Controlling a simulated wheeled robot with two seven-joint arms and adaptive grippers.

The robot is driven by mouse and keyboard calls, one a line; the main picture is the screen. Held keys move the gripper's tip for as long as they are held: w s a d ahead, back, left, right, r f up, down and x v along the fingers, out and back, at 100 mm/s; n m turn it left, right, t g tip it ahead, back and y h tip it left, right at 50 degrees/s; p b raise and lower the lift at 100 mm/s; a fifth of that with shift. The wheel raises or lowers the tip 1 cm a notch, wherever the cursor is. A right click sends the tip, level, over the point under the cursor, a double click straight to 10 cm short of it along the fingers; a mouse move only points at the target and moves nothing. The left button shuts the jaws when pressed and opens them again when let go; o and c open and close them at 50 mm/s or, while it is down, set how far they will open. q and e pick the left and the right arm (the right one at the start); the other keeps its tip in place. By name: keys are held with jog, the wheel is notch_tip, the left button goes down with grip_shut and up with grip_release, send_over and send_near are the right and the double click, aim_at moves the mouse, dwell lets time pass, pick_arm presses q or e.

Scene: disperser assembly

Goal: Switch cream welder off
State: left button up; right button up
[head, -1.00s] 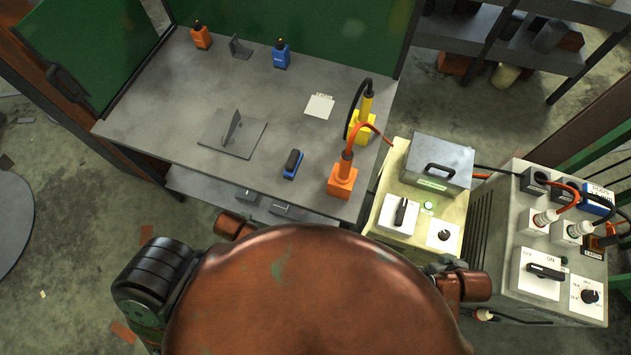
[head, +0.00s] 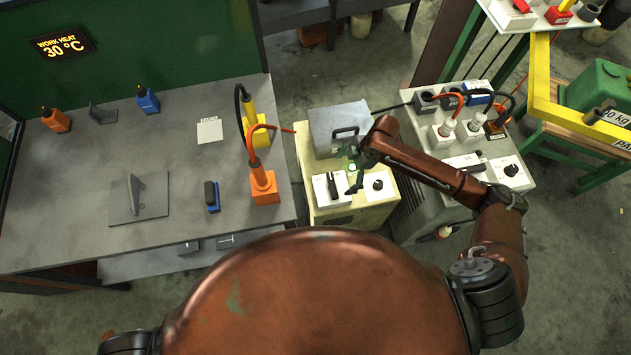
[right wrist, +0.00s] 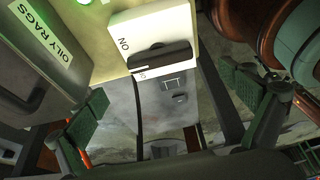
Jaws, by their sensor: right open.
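The cream welder (head: 347,214) stands right of the workbench. Its top carries a white plate with a black lever switch (head: 332,186), a white plate with a round black knob (head: 378,184) and a lit green lamp (head: 352,167). My right gripper (head: 358,172) is open and empty over the welder's top, near the switch. In the right wrist view the black lever (right wrist: 160,57) lies across its white plate, marked ON at one side. The open fingers (right wrist: 168,98) are spread to either side below it, apart from the lever. My left gripper is not in view.
A grey OILY RAGS box (head: 340,128) sits at the back of the welder. A grey unit (head: 425,215) with another switch and plugged cables stands close on the right. The workbench (head: 90,225) on the left holds orange and yellow cable-fed tools (head: 264,187).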

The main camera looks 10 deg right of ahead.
aim_at(333, 184)
jog(key=b+x, duration=0.1)
jog(key=x, duration=0.6)
jog(key=shift+a+f, duration=0.1)
jog(key=shift+f, duration=0.3)
jog(key=c, duration=1.2)
